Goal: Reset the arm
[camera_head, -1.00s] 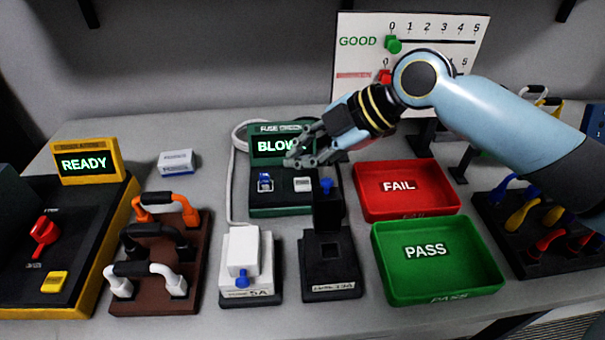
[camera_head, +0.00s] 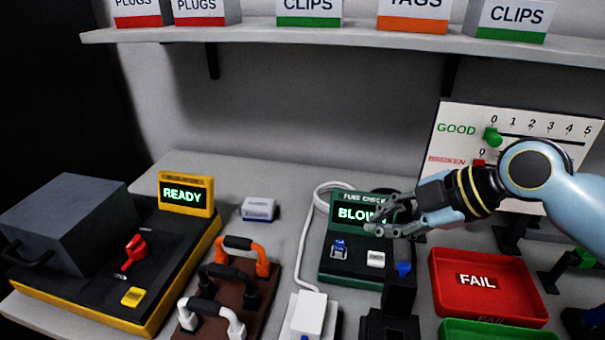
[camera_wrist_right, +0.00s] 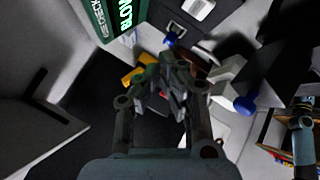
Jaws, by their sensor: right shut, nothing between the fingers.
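My right gripper (camera_head: 388,218) is in front of the fuse checker (camera_head: 325,262), whose green-lit screen reads "BLOW" with its right end covered by the fingers. The fingers are shut and empty, raised above the bench. In the right wrist view the gripper (camera_wrist_right: 178,85) points down over blurred items, with the checker's screen (camera_wrist_right: 122,15) at the top. My right arm comes in from the right, in front of the GOOD/BROKEN counter board (camera_head: 450,118). My left gripper is not in view.
A red FAIL tray (camera_head: 490,305) and part of a green PASS tray (camera_head: 465,330) lie at the right. A yellow-edged READY station (camera_head: 72,277) stands left. A shelf (camera_head: 330,35) with boxes is above.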

